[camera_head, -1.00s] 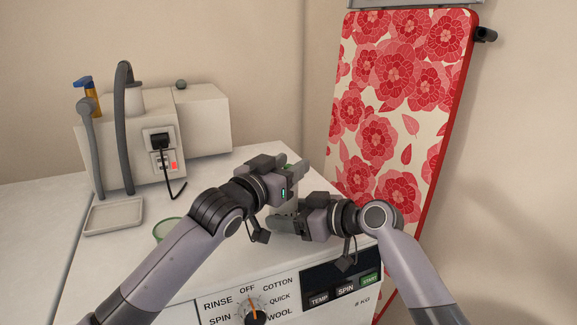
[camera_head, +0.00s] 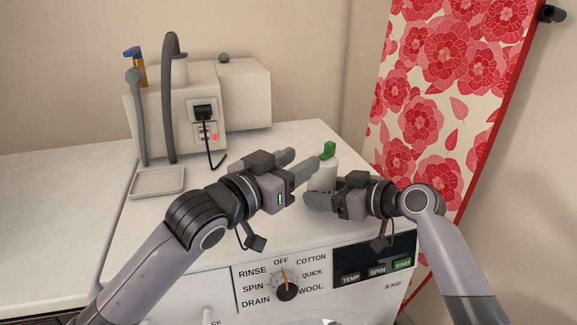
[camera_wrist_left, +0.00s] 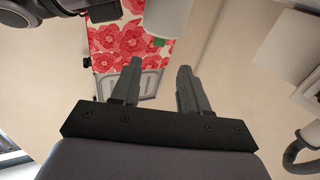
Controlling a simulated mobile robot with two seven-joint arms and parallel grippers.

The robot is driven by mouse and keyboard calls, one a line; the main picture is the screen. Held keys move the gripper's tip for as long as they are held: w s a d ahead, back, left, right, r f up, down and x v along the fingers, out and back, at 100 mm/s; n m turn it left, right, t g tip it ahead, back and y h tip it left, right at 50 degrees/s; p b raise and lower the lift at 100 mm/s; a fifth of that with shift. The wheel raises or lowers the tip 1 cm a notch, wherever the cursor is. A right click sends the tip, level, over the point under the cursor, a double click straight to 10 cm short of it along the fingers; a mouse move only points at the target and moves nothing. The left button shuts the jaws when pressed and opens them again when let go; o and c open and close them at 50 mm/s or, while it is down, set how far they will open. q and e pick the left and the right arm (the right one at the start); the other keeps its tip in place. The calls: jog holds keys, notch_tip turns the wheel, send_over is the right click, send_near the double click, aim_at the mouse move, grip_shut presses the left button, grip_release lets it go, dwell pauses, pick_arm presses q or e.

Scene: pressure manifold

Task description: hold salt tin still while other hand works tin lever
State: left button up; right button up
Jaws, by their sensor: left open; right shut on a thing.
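The salt tin (camera_head: 323,174) is a white can standing on top of the washing machine. Its green lever (camera_head: 328,149) sticks up from the lid. My right gripper (camera_head: 323,193) is shut on the tin's body low down; its fingers hide the lower part. My left gripper (camera_head: 303,162) is open, with empty jaws just left of the tin and lower than the lever top. In the left wrist view, the open fingers (camera_wrist_left: 160,68) point toward the tin (camera_wrist_left: 163,18) and the green lever (camera_wrist_left: 158,42), with a gap between.
The washing machine top (camera_head: 235,215) carries a shallow tray (camera_head: 157,182) at left. Behind stands a white box with socket and cable (camera_head: 205,112), with a grey hose beside it. A flowered ironing board (camera_head: 440,90) leans on the wall at right.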

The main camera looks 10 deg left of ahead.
pick_arm(q)
jog(key=shift+v, duration=0.8)
pick_arm(e)
jog(key=o, duration=0.9)
jog(key=shift+d, duration=0.1)
